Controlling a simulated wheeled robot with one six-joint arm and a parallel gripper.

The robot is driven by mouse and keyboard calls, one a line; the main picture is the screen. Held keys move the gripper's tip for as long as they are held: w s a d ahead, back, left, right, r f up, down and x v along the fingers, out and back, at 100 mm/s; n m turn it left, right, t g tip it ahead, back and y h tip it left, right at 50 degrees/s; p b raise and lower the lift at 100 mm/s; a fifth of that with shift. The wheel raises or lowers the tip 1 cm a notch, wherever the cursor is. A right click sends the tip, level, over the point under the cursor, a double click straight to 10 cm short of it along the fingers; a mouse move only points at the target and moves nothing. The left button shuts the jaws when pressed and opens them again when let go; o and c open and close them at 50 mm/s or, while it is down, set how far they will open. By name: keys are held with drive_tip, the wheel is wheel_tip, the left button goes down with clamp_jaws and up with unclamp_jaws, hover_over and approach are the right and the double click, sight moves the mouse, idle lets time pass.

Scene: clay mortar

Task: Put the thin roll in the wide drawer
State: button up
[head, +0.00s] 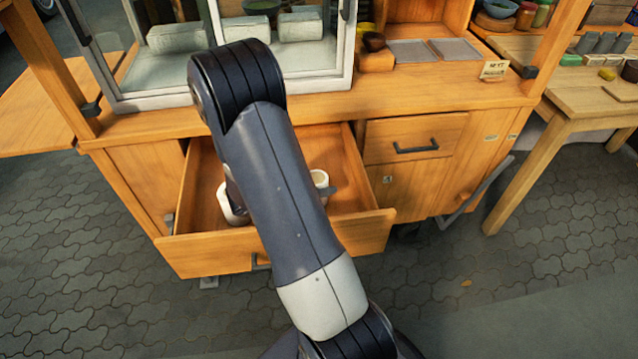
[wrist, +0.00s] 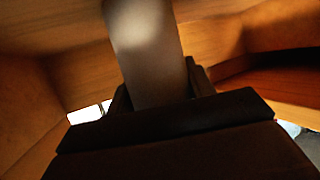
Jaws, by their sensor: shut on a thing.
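The wide drawer (head: 350,236) is pulled open below the cart's counter. My arm reaches down over it and hides much of its inside. My gripper (wrist: 158,88) is shut on the thin roll (wrist: 145,45), a pale, smooth cylinder that extends away from the jaws in the wrist view. Wooden drawer walls surround it there, so my gripper is low, inside the drawer. In the head view a pale round end, apparently of the roll (head: 319,178), shows right of my arm within the drawer. I cannot tell whether the roll touches the drawer floor.
A closed small drawer (head: 415,138) with a dark handle is right of the wide one, above a cabinet door. A glass case (head: 300,55) stands on the counter above. A wooden table (head: 590,110) with goods is at the right. Paved ground in front is clear.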

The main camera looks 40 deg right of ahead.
drive_tip(key=shift+f, duration=0.15)
drive_tip(key=o, duration=0.9)
drive_tip(key=shift+o, duration=0.2)
drive_tip(key=shift+r, duration=0.3)
drive_tip(key=p+v, duration=0.2)
drive_tip(key=v, duration=1)
